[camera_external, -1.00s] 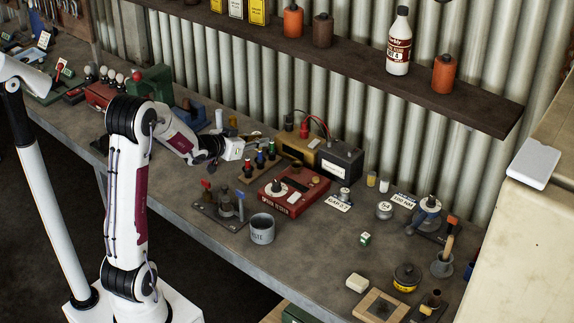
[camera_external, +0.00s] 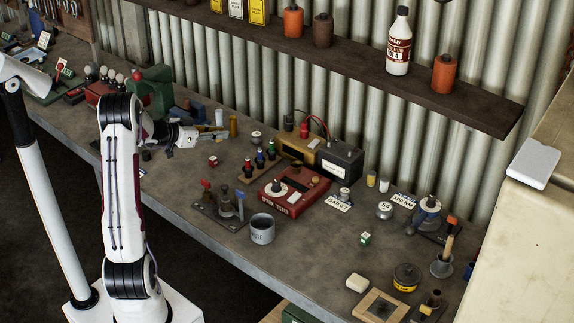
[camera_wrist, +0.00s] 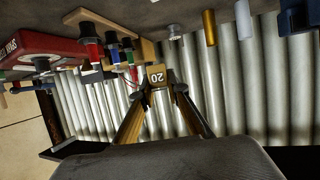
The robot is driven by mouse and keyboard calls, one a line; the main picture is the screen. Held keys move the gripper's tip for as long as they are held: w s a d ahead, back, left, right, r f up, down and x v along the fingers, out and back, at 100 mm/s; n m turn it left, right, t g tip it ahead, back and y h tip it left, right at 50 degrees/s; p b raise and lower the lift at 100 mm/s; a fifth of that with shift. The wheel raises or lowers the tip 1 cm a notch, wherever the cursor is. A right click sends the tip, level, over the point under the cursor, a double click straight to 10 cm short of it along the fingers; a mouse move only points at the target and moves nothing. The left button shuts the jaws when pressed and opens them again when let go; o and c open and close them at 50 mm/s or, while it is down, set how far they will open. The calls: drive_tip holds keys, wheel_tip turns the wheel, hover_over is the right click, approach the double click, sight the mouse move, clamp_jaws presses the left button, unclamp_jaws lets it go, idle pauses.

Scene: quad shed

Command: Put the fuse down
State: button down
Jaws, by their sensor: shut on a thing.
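The fuse (camera_wrist: 157,77), a small tan-yellow piece marked 20, is between the two fingertips in the wrist view. My gripper (camera_wrist: 160,88) is shut on it. In the external view my gripper (camera_external: 203,133) is over the back left part of the bench, left of the rack with coloured knobs (camera_external: 261,163). The fuse is too small to make out there. It appears held clear of the bench top (camera_external: 310,232).
A white cylinder (camera_external: 219,117) and a brass cylinder (camera_external: 233,126) stand close to my gripper. A green vise-like block (camera_external: 155,92) is behind my arm. The red tester (camera_external: 294,192) and a grey cup (camera_external: 262,229) are to the right. Bare bench lies right of the cup.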

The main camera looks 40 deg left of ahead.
drive_tip(key=s+d+m+g+h, duration=0.1)
drive_tip(key=d+m+h, duration=0.1)
drive_tip(key=d, duration=0.3)
drive_tip(key=shift+s+d+r+m+h, duration=0.2)
drive_tip(key=shift+s+d+m+h, duration=0.1)
drive_tip(key=shift+d+m+h, duration=0.15)
drive_tip(key=shift+w+n+y, duration=0.2)
drive_tip(key=shift+n+y, duration=0.35)
hover_over(231, 175)
drive_tip(key=shift+f, duration=3.1)
drive_tip(key=shift+f, duration=1.85)
drive_tip(key=shift+f, duration=0.65)
drive_tip(key=c, duration=2.2)
unclamp_jaws()
drive_tip(key=shift+c, duration=0.2)
